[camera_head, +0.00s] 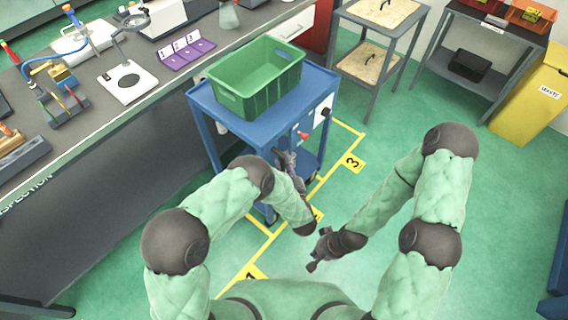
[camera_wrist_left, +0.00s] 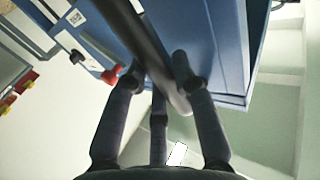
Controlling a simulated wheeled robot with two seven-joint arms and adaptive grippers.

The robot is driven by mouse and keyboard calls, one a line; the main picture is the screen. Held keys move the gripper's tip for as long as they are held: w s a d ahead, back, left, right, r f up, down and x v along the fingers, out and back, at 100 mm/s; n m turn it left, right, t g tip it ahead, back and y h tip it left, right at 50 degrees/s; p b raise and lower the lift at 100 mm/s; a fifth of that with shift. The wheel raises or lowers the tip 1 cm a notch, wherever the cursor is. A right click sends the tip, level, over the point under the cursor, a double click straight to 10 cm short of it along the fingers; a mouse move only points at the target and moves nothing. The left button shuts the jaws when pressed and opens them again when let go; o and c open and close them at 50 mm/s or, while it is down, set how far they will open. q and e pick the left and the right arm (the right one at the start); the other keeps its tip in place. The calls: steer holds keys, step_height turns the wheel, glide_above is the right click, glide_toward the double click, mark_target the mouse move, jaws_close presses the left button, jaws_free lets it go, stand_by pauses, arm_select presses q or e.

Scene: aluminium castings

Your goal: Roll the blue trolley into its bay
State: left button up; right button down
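The blue trolley (camera_head: 318,92) stands beside the long bench and carries a green crate (camera_head: 262,92) on its top. Its blue side also shows in the left wrist view (camera_wrist_left: 222,40). Yellow floor lines mark numbered bays, with a "3" plate (camera_head: 352,162) and a "1" plate (camera_head: 252,275); my left arm partly hides the plate between them. The trolley's lower part overlaps the marked area. My left gripper (camera_head: 287,160) is at the trolley's near side, its fingers around a dark bar (camera_wrist_left: 150,50); firm contact is unclear. My right gripper (camera_head: 318,250) looks open and empty, clear of the trolley.
The grey bench (camera_head: 125,135) runs along the left, close to the trolley. A grey shelf stand (camera_head: 383,60), a dark table (camera_head: 490,45) and a yellow bin (camera_head: 525,95) stand at the back right. Green floor (camera_head: 440,110) is open to the right.

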mark_target(273, 142)
arm_select(q)
steer(key=o, duration=0.3)
steer(key=shift+o, duration=0.2)
step_height(273, 142, up, 10)
steer(key=shift+r, duration=0.1)
stand_by(0.4)
steer(key=shift+s, duration=0.1)
stand_by(0.4)
